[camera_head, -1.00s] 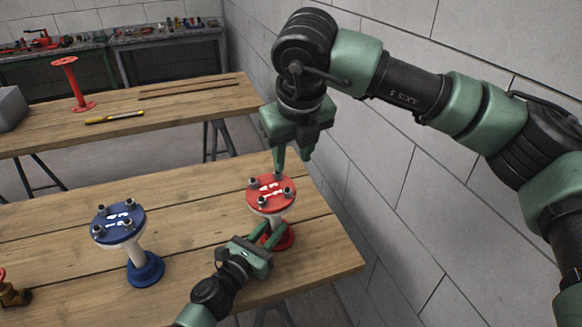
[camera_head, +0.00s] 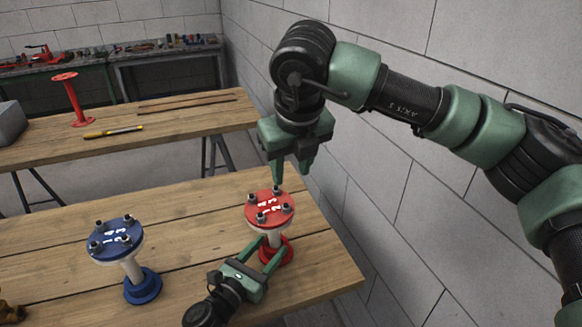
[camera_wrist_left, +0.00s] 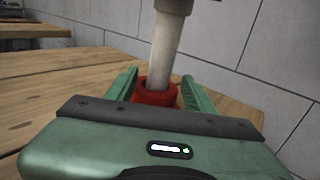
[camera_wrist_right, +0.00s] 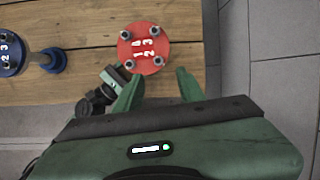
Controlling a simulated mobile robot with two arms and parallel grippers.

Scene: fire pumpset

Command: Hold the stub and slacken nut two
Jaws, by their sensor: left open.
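The red stub (camera_head: 266,207) stands upright on the near table, with several nuts and white numbers on its round top plate. Its plate also shows in the right wrist view (camera_wrist_right: 144,48). My left gripper (camera_head: 268,252) is open low down, its fingers either side of the white shaft (camera_wrist_left: 167,50) above the red base (camera_wrist_left: 155,92); gaps show between fingers and shaft. My right gripper (camera_head: 292,180) points down above the plate's far side, open and empty, one fingertip close to the far nut (camera_head: 276,190). Whether it touches that nut, and which number is nut two's, I cannot tell.
A blue stub (camera_head: 116,240) stands to the left on the same table. A brass part is cut off at the lower left. The wall (camera_head: 440,240) is close on the right. A second table behind holds a red stand (camera_head: 72,98) and a yellow tool (camera_head: 113,132).

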